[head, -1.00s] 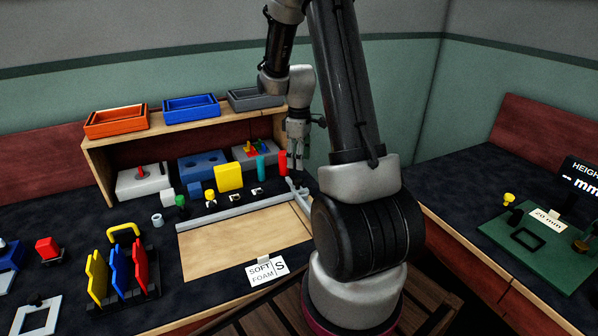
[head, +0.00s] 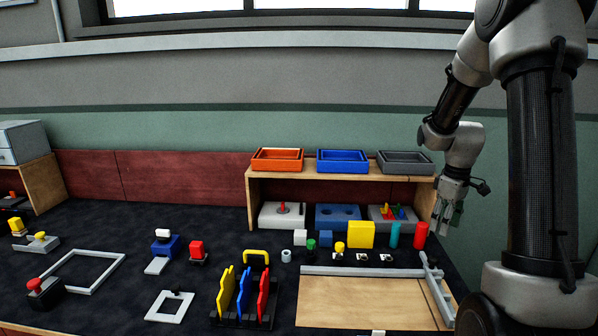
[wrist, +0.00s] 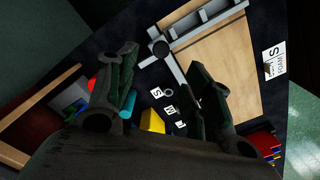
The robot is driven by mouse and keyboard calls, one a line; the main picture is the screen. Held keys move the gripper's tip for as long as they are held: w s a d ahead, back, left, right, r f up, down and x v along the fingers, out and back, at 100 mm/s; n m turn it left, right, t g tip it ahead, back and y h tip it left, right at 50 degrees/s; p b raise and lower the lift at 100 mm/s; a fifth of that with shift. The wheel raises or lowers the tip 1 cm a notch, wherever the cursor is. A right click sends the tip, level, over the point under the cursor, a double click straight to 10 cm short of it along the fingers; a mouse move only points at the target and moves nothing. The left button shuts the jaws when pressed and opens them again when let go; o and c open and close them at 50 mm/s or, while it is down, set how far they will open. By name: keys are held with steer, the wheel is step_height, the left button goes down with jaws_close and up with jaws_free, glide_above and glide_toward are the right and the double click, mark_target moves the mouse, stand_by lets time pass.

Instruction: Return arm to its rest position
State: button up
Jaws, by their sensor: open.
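My gripper (head: 447,219) hangs at the right end of the wooden shelf in the head view, fingers pointing down. In the wrist view its two dark fingers (wrist: 165,88) are spread apart with nothing held between them. The red cylinder (head: 420,235) stands just left of the gripper in the head view, and the teal cylinder (head: 395,235) is beside it. My gripper appears apart from both. My arm rises at the right side of the head view, bent at the elbow.
The shelf (head: 340,177) carries orange, blue and grey trays. A wooden board (head: 365,300) with a grey frame lies in front. Yellow, blue and red panels (head: 243,290) stand in a rack at its left. A grey square frame (head: 82,270) lies further left.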

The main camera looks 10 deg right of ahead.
steer(key=s+a+r+m+t, duration=0.2)
steer(key=s+a+r, duration=0.4)
steer(key=s+r, duration=0.3)
steer(key=s+a+r+m+t, duration=0.2)
steer(key=s+a+r+m, duration=0.2)
steer(key=s, duration=0.9)
steer(key=a+r, duration=0.3)
steer(key=r, duration=0.2)
steer(key=shift+s+a, duration=0.15)
steer(key=shift+s, duration=0.1)
